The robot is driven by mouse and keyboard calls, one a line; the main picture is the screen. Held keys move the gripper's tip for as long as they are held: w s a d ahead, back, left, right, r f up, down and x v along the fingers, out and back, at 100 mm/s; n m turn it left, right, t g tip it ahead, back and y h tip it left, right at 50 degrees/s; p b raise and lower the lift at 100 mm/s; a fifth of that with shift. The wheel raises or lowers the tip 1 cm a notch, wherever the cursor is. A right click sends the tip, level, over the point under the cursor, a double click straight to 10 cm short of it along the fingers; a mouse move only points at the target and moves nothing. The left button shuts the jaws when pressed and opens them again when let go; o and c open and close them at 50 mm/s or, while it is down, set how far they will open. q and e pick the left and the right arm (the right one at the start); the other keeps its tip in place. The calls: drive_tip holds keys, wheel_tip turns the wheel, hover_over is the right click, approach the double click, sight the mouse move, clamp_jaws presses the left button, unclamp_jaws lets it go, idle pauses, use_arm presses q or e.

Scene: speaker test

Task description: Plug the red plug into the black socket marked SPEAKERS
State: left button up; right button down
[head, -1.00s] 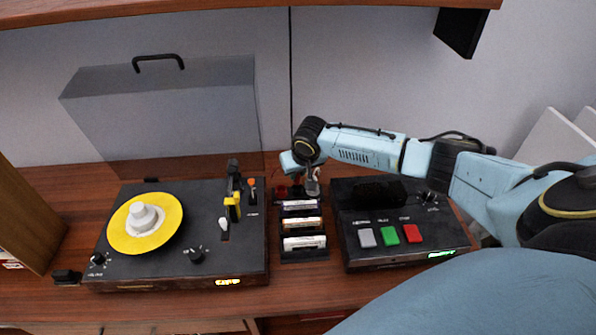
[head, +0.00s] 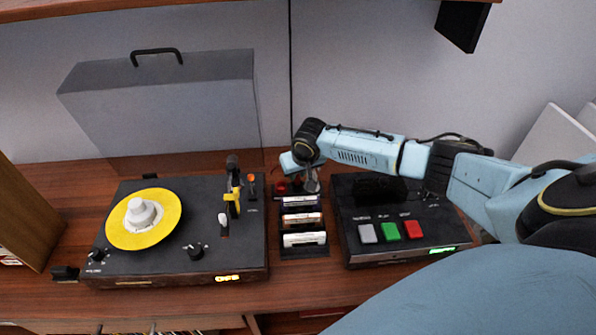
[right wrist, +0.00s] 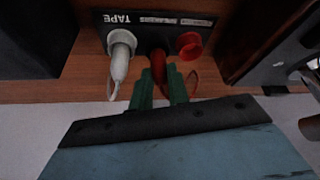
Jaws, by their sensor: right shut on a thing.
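In the right wrist view, my right gripper (right wrist: 165,92) has its green fingers shut on a red plug (right wrist: 157,64). The plug points at the middle position of a dark socket panel (right wrist: 190,38). Whether its tip is inside the middle socket or just in front of it, I cannot tell; the socket is hidden behind the plug. The small label above the middle is too blurred to read surely. In the head view, my right gripper (head: 311,184) is behind the cassette rack, its fingers partly hidden. My left gripper is not in view.
A white plug (right wrist: 121,55) sits at the panel's TAPE end, left of the red plug. A round red piece (right wrist: 189,45) is close on the right. A turntable (head: 110,265), cassette rack (head: 305,252) and button deck (head: 385,255) stand on the wooden shelf.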

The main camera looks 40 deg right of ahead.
drive_tip(key=shift+f, duration=0.35)
idle(0.3)
drive_tip(key=c, duration=1.3)
unclamp_jaws()
drive_tip(key=shift+o, duration=0.6)
drive_tip(key=o, duration=0.3)
wheel_tip(320, 180, up, 5)
drive_tip(key=p, duration=0.5)
drive_tip(key=shift+r+p, duration=0.1)
drive_tip(key=shift+p, duration=0.2)
